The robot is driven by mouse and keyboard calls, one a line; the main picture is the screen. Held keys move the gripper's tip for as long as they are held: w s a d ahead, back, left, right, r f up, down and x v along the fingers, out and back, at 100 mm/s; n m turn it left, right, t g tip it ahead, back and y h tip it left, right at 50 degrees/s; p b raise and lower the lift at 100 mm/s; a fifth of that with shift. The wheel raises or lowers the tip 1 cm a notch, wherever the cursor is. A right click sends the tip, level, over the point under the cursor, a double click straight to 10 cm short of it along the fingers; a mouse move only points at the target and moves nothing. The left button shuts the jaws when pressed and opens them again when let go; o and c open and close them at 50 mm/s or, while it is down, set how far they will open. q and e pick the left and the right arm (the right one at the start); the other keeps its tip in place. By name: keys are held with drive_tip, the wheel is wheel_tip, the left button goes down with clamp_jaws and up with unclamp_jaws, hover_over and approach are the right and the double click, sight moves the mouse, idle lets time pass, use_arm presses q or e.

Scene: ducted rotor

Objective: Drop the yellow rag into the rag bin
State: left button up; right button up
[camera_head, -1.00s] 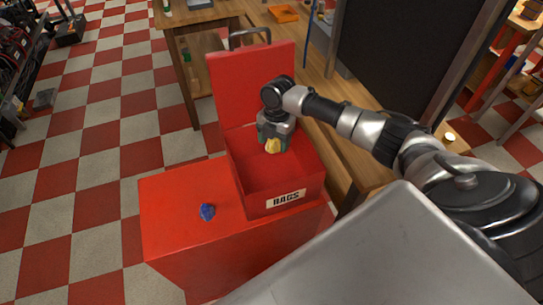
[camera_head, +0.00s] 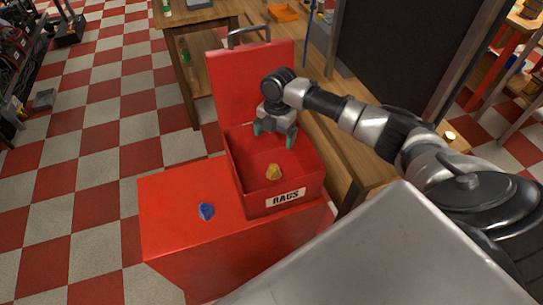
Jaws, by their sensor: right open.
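The red rag bin (camera_head: 255,207) is labelled "RAGS" and stands with its lid (camera_head: 241,85) raised at the back. The yellow rag (camera_head: 274,172) is a small crumpled lump inside the bin, apart from the gripper; whether it touches the floor of the bin is hard to tell. My right gripper (camera_head: 274,141) is above the bin opening, pointing down, with its greenish fingers spread and nothing between them. My left gripper is not in view.
A blue rag (camera_head: 207,211) lies on the red cabinet top (camera_head: 165,195) left of the bin. A wooden workbench (camera_head: 345,150) runs behind and right of the bin. A grey panel fills the lower right.

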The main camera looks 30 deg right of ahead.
wheel_tip(320, 180, up, 9)
drive_tip(key=shift+w+d+f+b, duration=0.15)
drive_tip(key=shift+w+d+b, duration=0.05)
drive_tip(key=shift+d+b, duration=0.25)
